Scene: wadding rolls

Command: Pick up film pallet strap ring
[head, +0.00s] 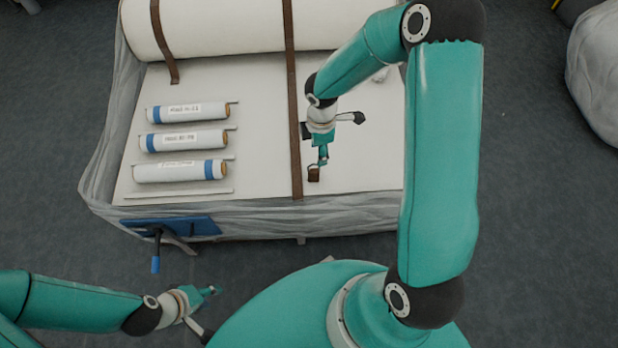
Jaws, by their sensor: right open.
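The pallet load (260,185), wrapped in clear film, has a long brown strap (292,110) across its pale top. A small brown piece (313,175), perhaps the strap ring, lies near the front edge, just right of this strap. Its shape is too small to make out clearly. My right gripper (340,138) is above the top, right of the strap, with its fingers spread. One finger points down close to the brown piece; whether they touch I cannot tell. My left gripper (207,312) is low at the left, off the pallet, with its fingers apart and empty.
A large white roll (215,25) lies along the back. Several small labelled rolls, including the front one (175,172), lie left of the strap. A blue panel with a handle (170,226) hangs at the front left edge. Another wrapped bundle (597,70) stands far right.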

